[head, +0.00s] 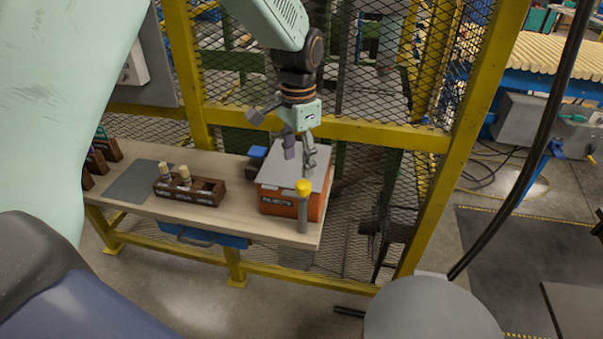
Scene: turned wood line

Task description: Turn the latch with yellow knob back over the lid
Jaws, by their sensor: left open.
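The latch has a yellow knob (304,187) at its top end, above a grey post (302,214) by the front right of an orange box (277,203). The knob shows in front of the front right part of the grey lid (275,174), which lies on the box. Whether the latch touches the lid I cannot tell. My left gripper (299,158) is open and empty, pointing down over the right part of the lid, just above and behind the knob in the picture. My right gripper is not in view.
A brown tray (206,196) with two wooden turned pieces stands left of the box on the wooden bench (240,220). A dark grey mat (137,182) lies further left. A blue object (258,152) sits behind the box. Yellow posts and mesh fencing (250,95) close off the back.

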